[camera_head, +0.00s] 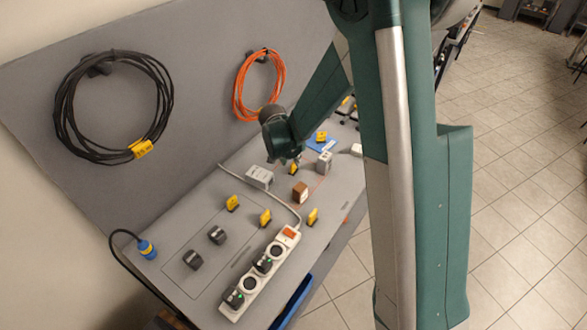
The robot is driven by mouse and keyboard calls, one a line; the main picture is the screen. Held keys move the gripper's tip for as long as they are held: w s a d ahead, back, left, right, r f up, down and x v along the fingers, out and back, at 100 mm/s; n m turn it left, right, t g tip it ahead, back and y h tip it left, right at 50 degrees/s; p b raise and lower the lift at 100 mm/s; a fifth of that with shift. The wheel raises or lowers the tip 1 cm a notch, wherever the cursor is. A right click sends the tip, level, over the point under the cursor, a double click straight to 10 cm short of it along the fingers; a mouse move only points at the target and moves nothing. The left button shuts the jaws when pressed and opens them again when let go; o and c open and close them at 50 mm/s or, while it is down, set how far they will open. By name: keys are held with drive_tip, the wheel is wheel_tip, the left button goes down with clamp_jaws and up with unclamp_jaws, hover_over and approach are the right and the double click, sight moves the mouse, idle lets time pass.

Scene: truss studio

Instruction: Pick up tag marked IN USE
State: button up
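Several small yellow tags stand on the grey bench: one at the left (232,203), one in the middle (265,217), one beside the power strip (313,216) and one just below my gripper (293,168). Another yellow tag (321,136) lies by a blue item farther back. A yellow label (142,149) hangs on the black cable coil. The print is too small to read, so I cannot tell which is marked IN USE. My gripper (287,158) points down over the bench's middle; its fingers are too small and dark to judge.
A white power strip (268,263) with black plugs lies at the bench front. Two black plugs (205,247), a brown block (300,192) and grey boxes (259,177) are nearby. Black (62,105) and orange (237,90) cable coils hang on the back panel.

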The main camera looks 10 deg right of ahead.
sight(293, 163)
drive_tip(key=shift+f, duration=0.15)
drive_tip(key=shift+x, duration=2.45)
drive_tip(key=shift+w, duration=0.15)
drive_tip(key=shift+c, duration=0.6)
clamp_jaws()
